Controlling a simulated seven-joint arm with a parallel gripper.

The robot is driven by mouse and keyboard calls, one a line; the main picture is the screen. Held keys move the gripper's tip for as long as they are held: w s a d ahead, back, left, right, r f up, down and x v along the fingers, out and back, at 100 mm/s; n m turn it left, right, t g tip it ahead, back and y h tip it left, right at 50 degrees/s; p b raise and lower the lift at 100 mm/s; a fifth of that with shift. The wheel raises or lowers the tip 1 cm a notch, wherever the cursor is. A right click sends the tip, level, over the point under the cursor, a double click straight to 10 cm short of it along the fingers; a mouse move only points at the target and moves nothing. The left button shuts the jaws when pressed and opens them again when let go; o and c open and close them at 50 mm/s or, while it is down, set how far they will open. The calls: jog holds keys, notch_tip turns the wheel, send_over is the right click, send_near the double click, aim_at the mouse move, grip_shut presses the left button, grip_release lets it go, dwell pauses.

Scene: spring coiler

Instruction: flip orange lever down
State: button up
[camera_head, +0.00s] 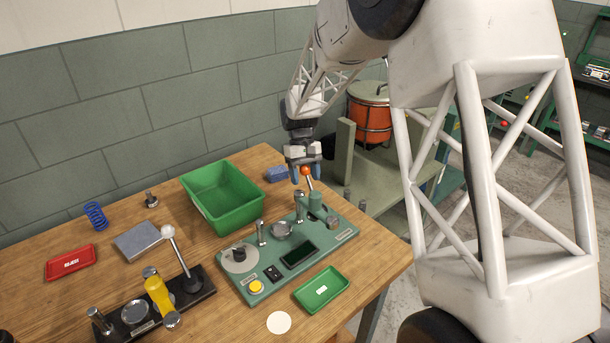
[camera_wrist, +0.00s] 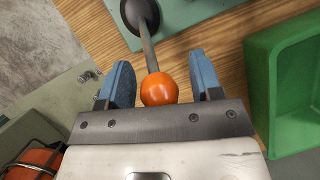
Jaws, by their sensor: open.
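The orange lever knob (camera_head: 305,171) tops a metal rod on the right end of the green coiler machine (camera_head: 240,287). The rod rises from the machine, tilted a little. My gripper (camera_head: 305,165) is right at the knob, with its blue fingers pointing down. In the wrist view the orange knob (camera_wrist: 158,89) lies between the two open fingers of my gripper (camera_wrist: 163,80). Gaps show on both sides of the knob, the smaller one on the left. The rod runs up from the knob to a dark round base (camera_wrist: 140,16).
A green bin (camera_head: 222,205) stands behind the machine, left of my gripper. A blue block (camera_head: 277,174) lies beside it. A green tray (camera_head: 321,290) sits in front. A black fixture with a white-knobbed lever (camera_head: 168,232) and yellow handle (camera_head: 158,293) stands at left.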

aim_at(312, 189)
grip_shut()
dwell(0.3)
jog(key=shift+s+d+r, duration=0.1)
jog(key=shift+r, duration=0.1)
jog(key=shift+s+d+r+t+y, duration=0.3)
jog(key=shift+s+d+t+y, duration=0.25)
jog(key=shift+t, duration=0.1)
jog(key=shift+s+d+r+t+y, duration=0.25)
jog(key=shift+s+d+t+y, duration=0.15)
jog(key=shift+t+y, duration=0.2)
jog(key=s+d+f+t+y, duration=0.1)
jog(key=s+d+t+y, duration=0.3)
jog(key=s+d, duration=0.1)
jog(key=shift+s+d+n, duration=0.3)
jog(key=shift+s+d, duration=0.1)
jog(key=shift+s, duration=0.05)
dwell(0.4)
jog(key=shift+f, duration=0.1)
